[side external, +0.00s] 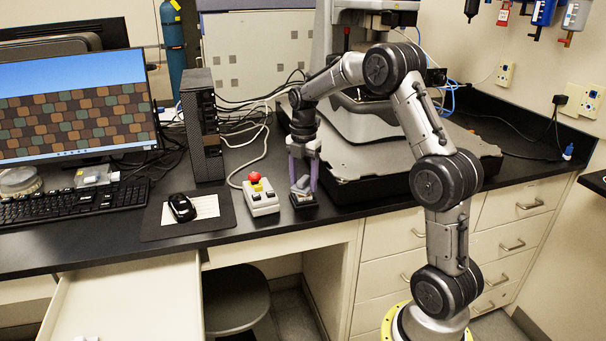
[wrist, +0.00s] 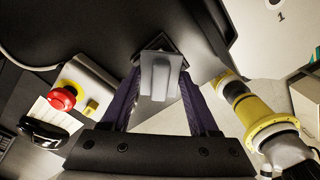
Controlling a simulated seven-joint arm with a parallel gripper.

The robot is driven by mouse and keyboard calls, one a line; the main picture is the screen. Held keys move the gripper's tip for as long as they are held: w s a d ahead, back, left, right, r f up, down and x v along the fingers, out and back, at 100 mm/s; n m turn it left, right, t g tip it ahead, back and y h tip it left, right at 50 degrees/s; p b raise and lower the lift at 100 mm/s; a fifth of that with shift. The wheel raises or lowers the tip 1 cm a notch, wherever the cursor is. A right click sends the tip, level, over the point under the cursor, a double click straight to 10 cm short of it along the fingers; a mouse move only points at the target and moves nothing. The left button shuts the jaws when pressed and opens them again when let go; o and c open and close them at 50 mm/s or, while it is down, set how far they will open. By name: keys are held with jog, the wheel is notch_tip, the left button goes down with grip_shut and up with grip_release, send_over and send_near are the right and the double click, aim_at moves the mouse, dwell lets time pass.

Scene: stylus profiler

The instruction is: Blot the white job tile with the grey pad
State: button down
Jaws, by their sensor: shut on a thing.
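My gripper (side external: 303,182) points down at the bench's front edge, its purple fingers shut on the grey pad (side external: 302,186). In the wrist view the grey pad (wrist: 161,76) stands between the finger ends of my gripper (wrist: 163,85). A small dark, square-cornered piece (side external: 304,202) lies directly under the pad; it also shows around the pad's far end in the wrist view (wrist: 157,43). I cannot tell whether the pad touches it. I cannot make out the white job tile clearly in either view; the pad and fingers may hide it.
A control box with a red button (side external: 254,178) stands just left of my gripper. A mouse (side external: 182,207) lies on a dark mat (side external: 155,228) further left. The large instrument's grey base (side external: 370,165) is close on the right. A drawer (side external: 125,300) is open below.

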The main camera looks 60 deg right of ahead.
aim_at(302, 179)
jog(key=shift+f, duration=0.85)
dwell(1.6)
jog(key=shift+r, duration=3.1)
jog(key=shift+a, duration=0.25)
jog(key=a+f+m, duration=0.3)
jog(key=a+m, duration=0.2)
jog(key=a, duration=0.4)
jog(key=a+f+m, duration=0.4)
jog(key=a+m, duration=0.1)
jog(key=a, duration=0.3)
jog(key=a+f+m, duration=0.5)
jog(key=f+m, duration=0.3)
jog(key=f, duration=0.2)
jog(key=shift+w+f, duration=0.2)
jog(key=shift+f, duration=0.05)
